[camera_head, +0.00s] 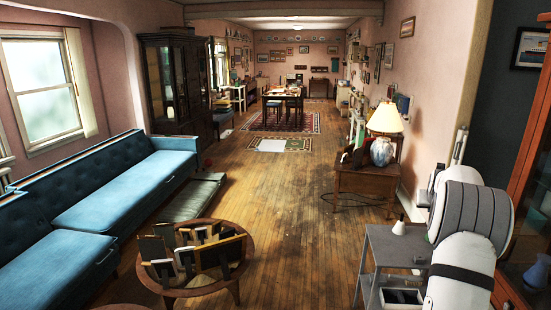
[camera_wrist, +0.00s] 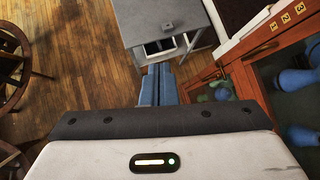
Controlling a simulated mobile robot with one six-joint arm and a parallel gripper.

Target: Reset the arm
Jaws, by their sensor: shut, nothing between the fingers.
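My gripper (camera_wrist: 159,72) shows in the wrist view as two blue fingers side by side, pressed together with nothing between them. It points toward the floor in front of a grey side table (camera_wrist: 150,12). My white and grey arm (camera_head: 468,225) rises at the right of the head view, bent at a joint. The gripper itself cannot be made out in the head view.
The grey side table (camera_head: 385,243) stands close beside my arm, with a small pale object (camera_head: 399,228) on top. A wood-framed glass cabinet (camera_wrist: 237,77) is at the right. A round table (camera_head: 172,291) and blue sofa (camera_head: 130,185) are left. The central floor (camera_head: 285,225) is clear.

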